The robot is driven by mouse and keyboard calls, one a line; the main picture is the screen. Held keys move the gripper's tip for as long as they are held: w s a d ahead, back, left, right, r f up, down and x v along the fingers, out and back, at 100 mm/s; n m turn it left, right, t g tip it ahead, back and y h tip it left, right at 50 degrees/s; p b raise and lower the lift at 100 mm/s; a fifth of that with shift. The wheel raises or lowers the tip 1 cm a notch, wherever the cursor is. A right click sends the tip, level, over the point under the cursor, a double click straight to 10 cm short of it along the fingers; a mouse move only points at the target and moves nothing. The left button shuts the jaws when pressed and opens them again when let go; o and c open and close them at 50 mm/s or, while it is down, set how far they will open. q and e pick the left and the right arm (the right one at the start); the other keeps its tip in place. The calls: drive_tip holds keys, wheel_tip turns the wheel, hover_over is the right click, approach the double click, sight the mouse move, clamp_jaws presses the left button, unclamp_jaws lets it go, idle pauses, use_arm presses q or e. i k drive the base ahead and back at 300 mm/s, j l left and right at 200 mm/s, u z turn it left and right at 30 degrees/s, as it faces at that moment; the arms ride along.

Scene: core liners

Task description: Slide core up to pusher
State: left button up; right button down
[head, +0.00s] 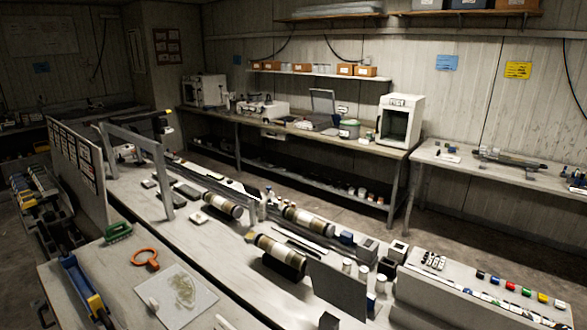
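Several banded cylindrical cores lie on the long pale bench (130,205). The nearest core (280,253) lies in a dark holder at the front. A second core (308,221) lies behind it to the right, and a third core (222,205) lies farther left. A long grey cylindrical device (510,160) rests on the right-hand table; I cannot tell whether it is the pusher. I do not make out either of my grippers.
A grey upright panel (338,290) stands right of the nearest core. A metal frame (160,170) rises from the bench at the left. Orange ring-handled tool (146,259), green brush (118,231) and a clear sheet (178,296) lie at the front left. A white cabinet (400,120) stands behind.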

sight(328, 229)
drive_tip(key=i, duration=2.75)
drive_tip(key=i+u, duration=0.2)
drive_tip(key=i, duration=0.3)
drive_tip(key=i+l+u, duration=0.15)
drive_tip(key=i, duration=0.35)
drive_tip(key=i+l+u, duration=0.2)
drive_tip(key=i, duration=0.3)
